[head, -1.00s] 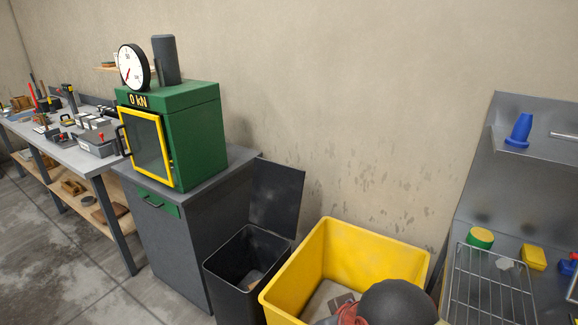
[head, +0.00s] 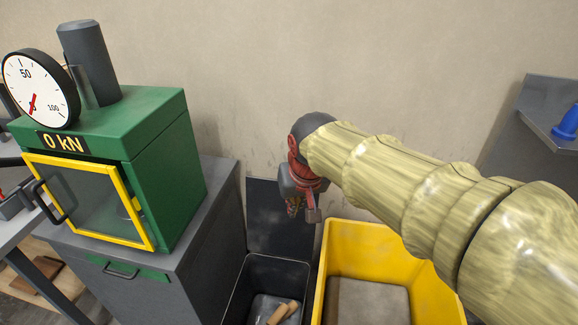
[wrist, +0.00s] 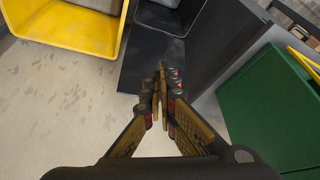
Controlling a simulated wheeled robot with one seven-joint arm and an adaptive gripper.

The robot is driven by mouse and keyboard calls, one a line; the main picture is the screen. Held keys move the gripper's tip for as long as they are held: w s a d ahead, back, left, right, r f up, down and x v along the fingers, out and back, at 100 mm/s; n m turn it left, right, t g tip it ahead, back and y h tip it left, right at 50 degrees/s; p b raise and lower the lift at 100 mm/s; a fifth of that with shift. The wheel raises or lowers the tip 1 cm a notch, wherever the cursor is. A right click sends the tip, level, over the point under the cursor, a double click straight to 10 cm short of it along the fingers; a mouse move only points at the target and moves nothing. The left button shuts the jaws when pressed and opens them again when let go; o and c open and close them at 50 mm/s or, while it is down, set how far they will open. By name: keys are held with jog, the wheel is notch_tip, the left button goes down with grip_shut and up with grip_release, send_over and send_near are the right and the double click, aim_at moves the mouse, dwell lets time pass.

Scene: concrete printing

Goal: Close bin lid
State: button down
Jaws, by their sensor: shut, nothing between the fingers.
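The dark bin (head: 236,298) stands on the floor between the grey cabinet and the yellow tub, with some scraps inside. Its dark lid (head: 268,225) is open, raised at the back of the bin near the wall. In the head view my gripper (head: 303,212) points down at the lid's upper right part and hides some of its right edge. In the wrist view my gripper (wrist: 165,72) is shut and empty, with its fingertips over the dark lid (wrist: 140,65). I cannot tell whether they touch it. The bin's opening (wrist: 165,16) shows beyond the lid.
The yellow tub (head: 328,262) stands close to the bin's right side. The grey cabinet (head: 215,215) with the green press (head: 165,165) stands on the left. The wall (head: 230,90) is close behind. A grey shelf (head: 548,125) is at the right.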

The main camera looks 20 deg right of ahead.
jog(key=w+d+f+m+g+p, duration=0.1)
jog(key=w+d+p, duration=0.25)
jog(key=w, duration=0.55)
jog(key=w+d+f+m+h+p, duration=0.1)
jog(key=w+d+p, duration=0.25)
jog(key=w, duration=0.65)
jog(key=w+d+f+m+g+p, duration=0.1)
jog(key=w+d+m+p, duration=0.15)
jog(key=w+p, duration=0.45)
jog(key=w+d+f+p, duration=0.2)
jog(key=w+d+f, duration=0.2)
jog(key=w+f, duration=0.4)
jog(key=b+x, duration=0.1)
jog(key=x, duration=1)
jog(key=shift+s+a+r, duration=0.2)
jog(key=shift+s+a, duration=0.3)
jog(key=shift+s, duration=0.3)
jog(key=shift+s+a+r, duration=0.25)
jog(key=shift+s+a, duration=0.25)
jog(key=shift+s, duration=0.3)
